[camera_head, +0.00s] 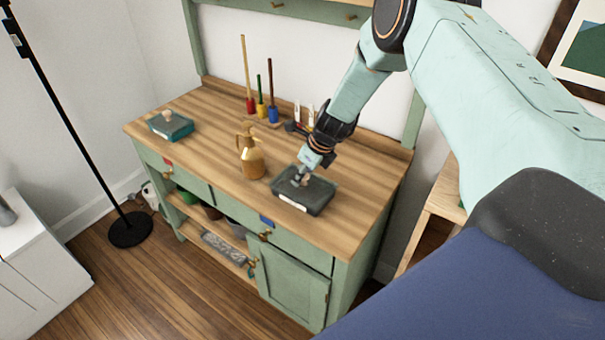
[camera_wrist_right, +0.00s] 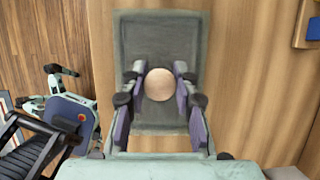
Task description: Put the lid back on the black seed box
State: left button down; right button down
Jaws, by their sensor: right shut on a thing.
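The black seed box (camera_head: 316,203) sits at the right front of the wooden bench top, a white label on its front. My right gripper (camera_head: 299,179) reaches down over it. In the right wrist view the gripper (camera_wrist_right: 159,100) has its fingers on both sides of a round pale wooden knob (camera_wrist_right: 159,85), shut on it. The knob stands on the dark grey rectangular lid (camera_wrist_right: 160,35), which lines up roughly with the box. I cannot tell whether the lid is fully seated.
A brass sprayer (camera_head: 251,160) stands just left of the box. A teal box (camera_head: 170,126) with a knob is at the bench's left. Several colored tools (camera_head: 262,108) stand at the back. The bench top (camera_head: 210,170) is clear between sprayer and teal box.

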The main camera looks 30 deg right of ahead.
jog(key=c, duration=1)
grip_release()
jog(key=shift+o, duration=0.5)
jog(key=o, duration=0.4)
jog(key=shift+o, duration=0.2)
jog(key=shift+r+p, duration=3.6)
jog(key=shift+p, duration=0.3)
jog(key=shift+c, duration=0.5)
grip_shut()
